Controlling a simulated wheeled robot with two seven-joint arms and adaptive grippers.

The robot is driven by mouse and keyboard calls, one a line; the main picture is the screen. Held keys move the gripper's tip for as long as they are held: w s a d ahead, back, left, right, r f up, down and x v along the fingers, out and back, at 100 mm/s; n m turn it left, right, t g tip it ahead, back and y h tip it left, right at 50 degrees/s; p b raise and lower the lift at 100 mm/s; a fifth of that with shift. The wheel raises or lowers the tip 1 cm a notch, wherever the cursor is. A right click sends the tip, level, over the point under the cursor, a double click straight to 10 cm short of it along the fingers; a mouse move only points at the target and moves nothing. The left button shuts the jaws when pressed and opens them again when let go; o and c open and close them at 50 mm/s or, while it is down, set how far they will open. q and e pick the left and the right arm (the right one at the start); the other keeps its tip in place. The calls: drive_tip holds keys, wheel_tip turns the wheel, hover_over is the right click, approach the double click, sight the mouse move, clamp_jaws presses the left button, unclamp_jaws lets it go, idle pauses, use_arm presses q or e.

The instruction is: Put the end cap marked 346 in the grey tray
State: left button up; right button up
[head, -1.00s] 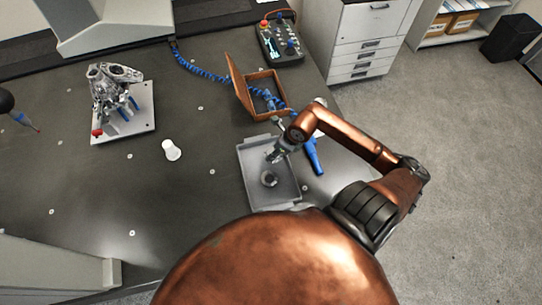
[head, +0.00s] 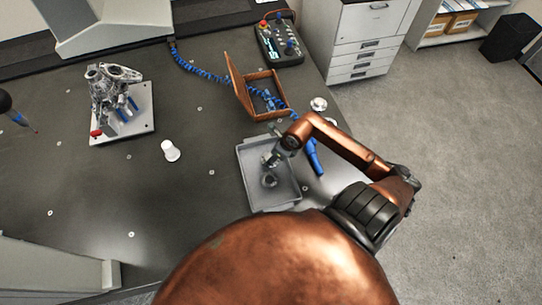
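The grey tray (head: 286,193) lies on the dark table near its right edge. A round grey part with a dark middle (head: 269,181), perhaps an end cap, sits inside it. My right gripper (head: 267,163) is over the tray, just behind this part in the picture; its fingers are too small to tell whether they are open or shut. A second round silvery part (head: 319,104) lies on the table behind my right arm. No marking such as 346 can be read on either part. My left gripper is not in view.
An open wooden box (head: 262,112) with blue contents stands behind the tray. A blue tool (head: 315,157) lies right of the tray. A white cup-like piece (head: 170,151) and a metal part on a plate (head: 140,117) are further left. The table between is clear.

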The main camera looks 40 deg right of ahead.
drive_tip(key=shift+o, duration=0.3)
drive_tip(key=shift+r, duration=0.1)
drive_tip(key=shift+r, duration=0.3)
drive_tip(key=p+v, duration=0.1)
drive_tip(key=v, duration=1)
drive_tip(key=shift+s+r, duration=0.2)
drive_tip(key=shift+s, duration=0.05)
drive_tip(key=shift+p, duration=0.3)
